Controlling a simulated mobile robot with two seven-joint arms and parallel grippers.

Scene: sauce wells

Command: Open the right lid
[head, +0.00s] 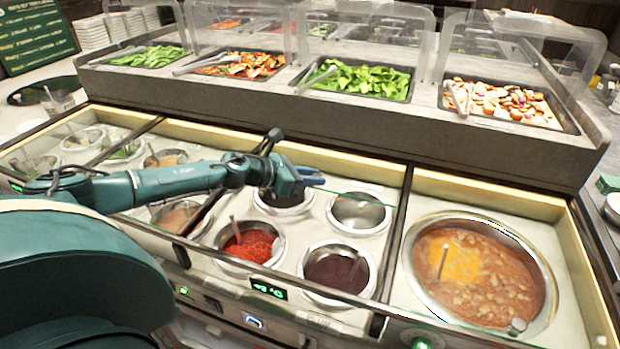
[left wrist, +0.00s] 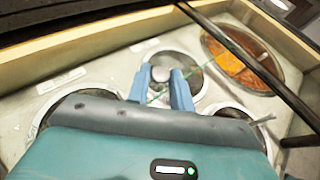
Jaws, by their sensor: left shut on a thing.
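The right bay holds a large pot of stew (head: 480,270). A clear lid with a grey knob (head: 517,325) lies over it near the front edge. My left gripper (head: 308,176) is over the middle bay, left of the right bay. In the left wrist view its blue fingers (left wrist: 165,92) are shut on a round grey knob (left wrist: 160,73). A thin green glass edge runs by the fingers and across the middle bay in the head view. The knob seems to belong to the middle bay's clear lid; its tilt is hard to tell. My right gripper is out of view.
The middle bay has an empty well (head: 360,210), a red sauce well (head: 252,243) and a dark sauce well (head: 338,270). Dark dividers separate the bays. Behind stands a raised counter (head: 330,118) with food trays under clear guards.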

